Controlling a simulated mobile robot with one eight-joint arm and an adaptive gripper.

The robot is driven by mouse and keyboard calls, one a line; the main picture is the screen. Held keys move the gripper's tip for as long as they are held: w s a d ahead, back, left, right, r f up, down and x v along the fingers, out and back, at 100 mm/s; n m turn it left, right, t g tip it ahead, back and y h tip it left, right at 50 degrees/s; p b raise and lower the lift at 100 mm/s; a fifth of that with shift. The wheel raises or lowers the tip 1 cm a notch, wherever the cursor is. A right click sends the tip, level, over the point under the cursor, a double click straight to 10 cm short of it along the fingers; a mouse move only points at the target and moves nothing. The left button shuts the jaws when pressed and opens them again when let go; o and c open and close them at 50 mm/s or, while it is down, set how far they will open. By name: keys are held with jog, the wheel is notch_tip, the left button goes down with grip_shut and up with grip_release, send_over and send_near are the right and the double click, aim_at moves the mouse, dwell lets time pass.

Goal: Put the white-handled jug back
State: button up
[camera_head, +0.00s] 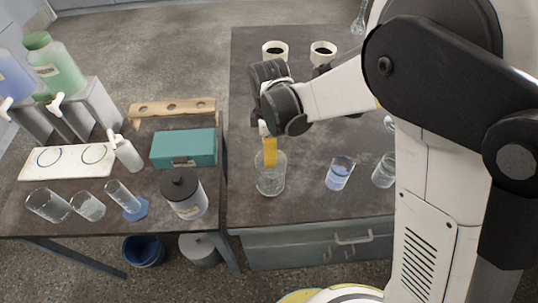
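My gripper (268,128) hangs over the right-hand bench, pointing down. A yellow upright piece (270,152) shows directly below it and reaches down into or behind a clear glass vessel (271,182) on the bench. I cannot tell whether the yellow piece is part of my gripper or something it holds. A small white part shows at the gripper's lower end. My arm and the small size hide how the fingers stand. No jug with a clearly white handle can be made out; the glass vessel may be it, but its handle is not visible.
Two glass beakers (340,173) (384,171) stand right of the vessel. Two white cups (275,52) (323,52) stand at the back. The left table holds a teal box (184,148), black-lidded pot (184,197), wash bottle (126,153) and several glasses. A gap separates the tables.

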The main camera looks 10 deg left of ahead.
notch_tip(320, 180, up, 7)
jog(key=shift+f+p, duration=0.2)
jog(key=shift+p, duration=0.65)
jog(key=shift+w+d+r, duration=0.1)
jog(key=shift+d+r, duration=0.2)
jog(key=s+d+r+m+t+y, duration=0.1)
jog(key=s+d+r+m+t, duration=0.1)
jog(key=d+r+m, duration=0.5)
jog(key=s+d+r+m+t, duration=0.2)
jog(key=d+r+m, duration=0.15)
jog(key=d, duration=0.45)
jog(key=s+d+r+m+t+h, duration=0.1)
jog(key=s+d+r+m+t, duration=0.1)
jog(key=s+d+m, duration=0.5)
jog(key=d+m+t, duration=0.1)
jog(key=d+m, duration=0.2)
jog(key=d, duration=0.1)
jog(key=shift+s+d+r, duration=0.15)
jog(key=shift+s+r, duration=0.1)
